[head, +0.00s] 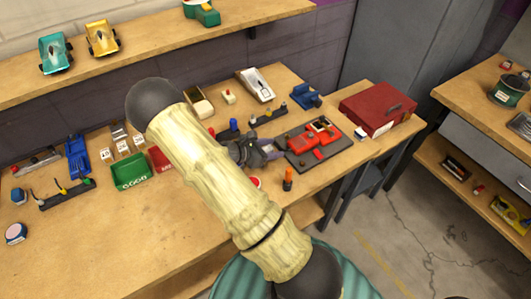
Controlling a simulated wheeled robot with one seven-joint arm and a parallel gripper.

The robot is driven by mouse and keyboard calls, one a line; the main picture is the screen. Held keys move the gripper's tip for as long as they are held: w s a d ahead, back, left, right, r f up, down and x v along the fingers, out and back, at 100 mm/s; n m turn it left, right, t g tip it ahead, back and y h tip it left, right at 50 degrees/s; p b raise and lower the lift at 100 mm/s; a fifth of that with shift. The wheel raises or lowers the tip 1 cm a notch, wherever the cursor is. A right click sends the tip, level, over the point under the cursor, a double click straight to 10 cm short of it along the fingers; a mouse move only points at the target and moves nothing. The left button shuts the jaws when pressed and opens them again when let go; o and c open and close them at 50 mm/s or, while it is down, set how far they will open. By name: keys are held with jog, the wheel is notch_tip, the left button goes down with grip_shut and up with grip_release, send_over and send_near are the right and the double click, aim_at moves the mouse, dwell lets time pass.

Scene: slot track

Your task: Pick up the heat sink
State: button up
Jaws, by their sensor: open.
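My gripper (268,151), dark grey, is over the workbench, beside the left edge of a dark mat. It is open, and I see nothing held in it. I cannot pick out the heat sink with certainty. A small grey metallic piece (119,131) stands behind the white number cards at the left, but it is too small to identify. My arm crosses the middle of the view and hides part of the bench, so the heat sink may be behind it.
The dark mat (300,158) bears a red device (322,137). A red case (378,108) is at the right end. An orange-topped bottle (288,178) stands in front of the mat. Green (130,174) and red bins are left.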

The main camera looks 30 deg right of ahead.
aim_at(271, 146)
dwell(0.3)
grip_shut()
jog(key=shift+r, duration=0.1)
notch_tip(271, 146, up, 10)
jog(key=shift+f, duration=0.1)
dwell(0.5)
dwell(0.6)
